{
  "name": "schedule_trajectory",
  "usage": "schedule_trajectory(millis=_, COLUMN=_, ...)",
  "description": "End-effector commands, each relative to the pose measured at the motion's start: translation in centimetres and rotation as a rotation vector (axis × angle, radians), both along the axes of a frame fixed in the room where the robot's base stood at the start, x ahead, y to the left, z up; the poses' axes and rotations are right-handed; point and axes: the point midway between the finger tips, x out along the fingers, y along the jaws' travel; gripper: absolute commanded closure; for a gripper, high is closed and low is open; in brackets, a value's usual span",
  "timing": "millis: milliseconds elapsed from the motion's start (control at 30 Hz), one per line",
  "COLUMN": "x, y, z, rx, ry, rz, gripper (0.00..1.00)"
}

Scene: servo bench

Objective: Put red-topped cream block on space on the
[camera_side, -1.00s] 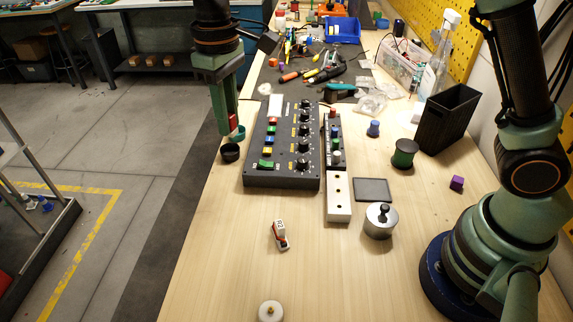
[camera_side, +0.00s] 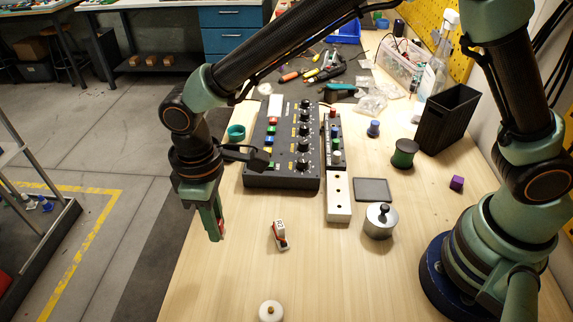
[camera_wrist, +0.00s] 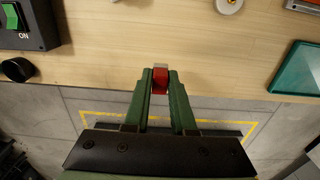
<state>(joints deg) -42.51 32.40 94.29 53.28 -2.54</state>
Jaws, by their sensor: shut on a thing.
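My gripper (camera_wrist: 160,82) is shut on a small red block (camera_wrist: 160,77). In the side view my gripper (camera_side: 217,232) hangs above the table's left edge, left of a white piece with red and dark parts (camera_side: 280,233) lying on the table. The dark control box (camera_side: 260,180), with coloured blocks, black knobs and a green switch, stands behind my gripper. A narrow dark panel with coloured caps (camera_side: 333,140) and a white strip with holes (camera_side: 338,205) are at its right.
A metal lidded pot (camera_side: 380,221), a dark square pad (camera_side: 372,190) and a green-dark spool (camera_side: 404,154) stand to the right. A white disc (camera_side: 270,311) is near the front. A black cup (camera_wrist: 17,70) and teal tray (camera_wrist: 297,70) show in the wrist view. Front table is mostly bare.

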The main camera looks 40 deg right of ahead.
Motion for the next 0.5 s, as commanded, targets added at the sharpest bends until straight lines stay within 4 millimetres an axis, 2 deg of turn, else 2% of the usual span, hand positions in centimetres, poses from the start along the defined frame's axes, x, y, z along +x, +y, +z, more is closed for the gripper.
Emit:
schedule_trajectory(millis=33, x=-0.1, y=-0.1, z=-1.2, rx=-0.004, ry=0.004, rz=0.000, gripper=1.00)
schedule_trajectory(millis=100, x=-0.1, y=-0.1, z=-2.4, rx=-0.004, ry=0.004, rz=-0.001, gripper=1.00)
schedule_trajectory(millis=367, x=0.0, y=0.0, z=-4.6, rx=-0.002, ry=0.002, rz=-0.001, gripper=1.00)
schedule_trajectory(millis=500, x=0.0, y=0.0, z=-6.7, rx=-0.003, ry=0.003, rz=-0.001, gripper=1.00)
